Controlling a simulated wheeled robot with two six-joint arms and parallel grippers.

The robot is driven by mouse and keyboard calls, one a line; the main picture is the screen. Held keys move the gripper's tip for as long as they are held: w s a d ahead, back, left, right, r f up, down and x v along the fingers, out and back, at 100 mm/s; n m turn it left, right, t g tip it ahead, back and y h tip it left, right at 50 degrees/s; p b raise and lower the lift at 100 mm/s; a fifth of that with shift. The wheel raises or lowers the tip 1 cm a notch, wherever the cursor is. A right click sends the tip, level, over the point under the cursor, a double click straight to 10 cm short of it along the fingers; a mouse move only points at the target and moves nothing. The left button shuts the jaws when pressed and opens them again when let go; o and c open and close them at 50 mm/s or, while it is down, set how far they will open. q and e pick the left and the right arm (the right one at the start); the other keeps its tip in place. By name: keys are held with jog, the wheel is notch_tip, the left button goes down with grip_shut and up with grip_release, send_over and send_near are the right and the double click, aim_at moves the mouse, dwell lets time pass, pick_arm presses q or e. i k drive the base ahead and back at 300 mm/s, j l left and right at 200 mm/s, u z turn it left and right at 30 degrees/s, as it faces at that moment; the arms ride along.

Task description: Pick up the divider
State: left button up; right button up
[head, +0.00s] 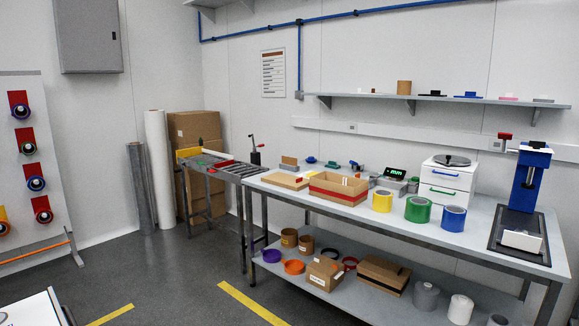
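I cannot pick out the divider for certain. An open cardboard box (335,192) with a red band stands on the long grey workbench (390,212), and small pale pieces show at its opening. A low flat cardboard tray (283,181) lies to its left. Behind them stands a small brown and grey upright piece (289,163), too small to identify. Neither of my grippers is in view.
Yellow (382,201), green (418,210) and blue (454,218) rolls line the bench front. A white drawer unit (445,182) and a blue press (528,180) stand to the right. The lower shelf (350,297) holds boxes and rolls. Open floor (165,280) lies left.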

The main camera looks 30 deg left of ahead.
aim_at(292, 161)
jog(key=i+j+z, duration=0.25)
jog(key=i+j, duration=1.3)
jog(key=i, duration=0.15)
